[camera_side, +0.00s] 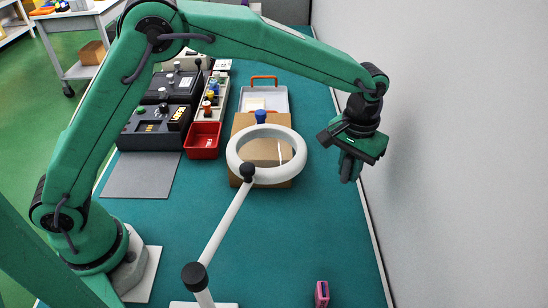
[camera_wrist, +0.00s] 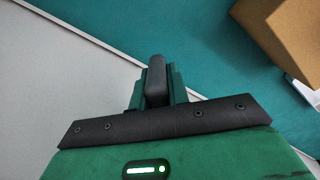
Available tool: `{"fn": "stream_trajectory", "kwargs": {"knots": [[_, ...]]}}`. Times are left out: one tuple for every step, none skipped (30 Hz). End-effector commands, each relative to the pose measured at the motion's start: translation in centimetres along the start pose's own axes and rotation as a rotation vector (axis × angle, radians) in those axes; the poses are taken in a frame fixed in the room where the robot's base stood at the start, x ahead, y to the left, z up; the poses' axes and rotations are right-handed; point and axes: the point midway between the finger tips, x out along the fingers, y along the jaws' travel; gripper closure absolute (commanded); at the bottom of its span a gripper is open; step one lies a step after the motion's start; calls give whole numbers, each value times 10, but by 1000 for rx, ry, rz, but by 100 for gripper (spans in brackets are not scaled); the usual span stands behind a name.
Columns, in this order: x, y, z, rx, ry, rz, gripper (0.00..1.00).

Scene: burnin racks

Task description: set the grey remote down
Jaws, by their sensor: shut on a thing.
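My gripper (camera_side: 350,165) is at the right of the side view, held above the teal bench top near the wall edge. In the wrist view my gripper (camera_wrist: 156,88) is shut on the grey remote (camera_wrist: 155,72), a dark, rounded bar between the green fingers. The lower end of the grey remote (camera_side: 346,178) shows dark below the fingers in the side view. Most of it is hidden by the fingers. It appears to be clear of the bench, with nothing touching it.
The teal bench (camera_side: 300,230) is clear below and in front of my gripper. A white ring lamp (camera_side: 297,160) stands before a cardboard box (camera_side: 245,122). A red bin (camera_side: 203,141), black racks (camera_side: 150,125), a grey mat (camera_side: 140,177) and a pink object (camera_side: 321,292) are around. A wall (camera_side: 440,150) bounds the right.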

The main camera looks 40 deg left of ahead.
Motion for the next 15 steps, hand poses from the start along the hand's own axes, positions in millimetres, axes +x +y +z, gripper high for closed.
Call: {"fn": "stream_trajectory", "kwargs": {"knots": [[0,-1,-1,-2,0,0,100],[0,-1,-1,-2,0,0,100],[0,-1,-1,-2,0,0,100],[1,-1,-1,-2,0,0,100],[1,-2,-2,-2,0,0,100],[2,-3,-3,-3,-1,0,100],[3,-4,-4,-3,-1,0,100],[5,-5,-6,-3,-1,0,100],[7,-8,-8,-3,-1,0,100],[9,-10,-11,-3,-1,0,100],[11,-12,-13,-3,-1,-1,100],[14,-16,-17,-4,-2,-1,100],[17,-19,-20,-4,-2,-1,100],[19,-21,-24,-4,-1,-1,100],[24,-26,-28,-4,-2,-1,100]]}}
